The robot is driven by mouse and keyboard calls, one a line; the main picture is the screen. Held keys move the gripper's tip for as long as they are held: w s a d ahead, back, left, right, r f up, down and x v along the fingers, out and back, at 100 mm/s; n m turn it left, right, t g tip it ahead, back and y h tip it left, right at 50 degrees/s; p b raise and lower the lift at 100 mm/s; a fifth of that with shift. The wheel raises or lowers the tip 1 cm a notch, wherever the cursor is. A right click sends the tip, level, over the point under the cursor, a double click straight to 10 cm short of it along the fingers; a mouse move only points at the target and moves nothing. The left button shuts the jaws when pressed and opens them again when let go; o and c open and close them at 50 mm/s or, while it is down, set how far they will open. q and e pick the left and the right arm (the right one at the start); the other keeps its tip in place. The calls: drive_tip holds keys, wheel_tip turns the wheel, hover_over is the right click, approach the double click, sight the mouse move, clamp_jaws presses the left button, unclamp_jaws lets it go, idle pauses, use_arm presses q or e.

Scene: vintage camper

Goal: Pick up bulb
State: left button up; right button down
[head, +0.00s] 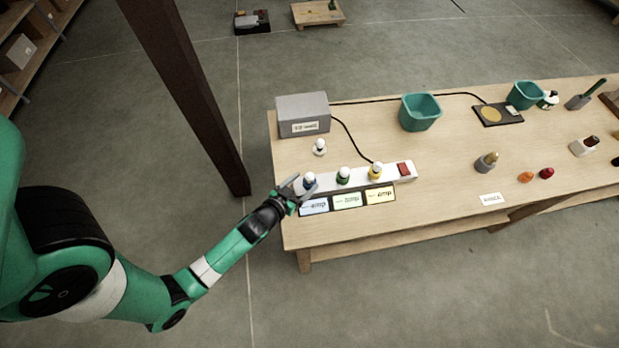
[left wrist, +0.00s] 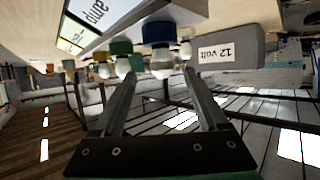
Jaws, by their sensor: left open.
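A bulb with a blue collar (head: 309,181) stands at the left end of a white strip (head: 327,181). A green-collared bulb (head: 343,175) and a yellow-collared bulb (head: 376,171) stand farther along it. A white bulb (head: 320,147) stands behind the strip. My left gripper (head: 296,186) is open and empty at the strip's left end, close to the blue-collared bulb. In the left wrist view, which is upside down, the blue-collared bulb (left wrist: 161,66) appears between the two fingertips (left wrist: 161,76). I cannot tell whether they touch it. My right gripper is out of view.
A grey 12 volt box (head: 302,115) stands behind, cabled to the strip. Cards (head: 347,200) lie before it. Teal bins (head: 419,111) and small objects occupy the wooden table (head: 440,216) to the right. A dark post (head: 190,90) stands left of the table.

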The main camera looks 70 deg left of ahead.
sight(307, 179)
use_arm(q)
drive_tip(key=x, duration=0.4)
drive_tip(key=shift+w+a+f, duration=0.1)
drive_tip(key=shift+a+f, duration=0.15)
drive_tip(key=shift+a, duration=0.05)
clamp_jaws()
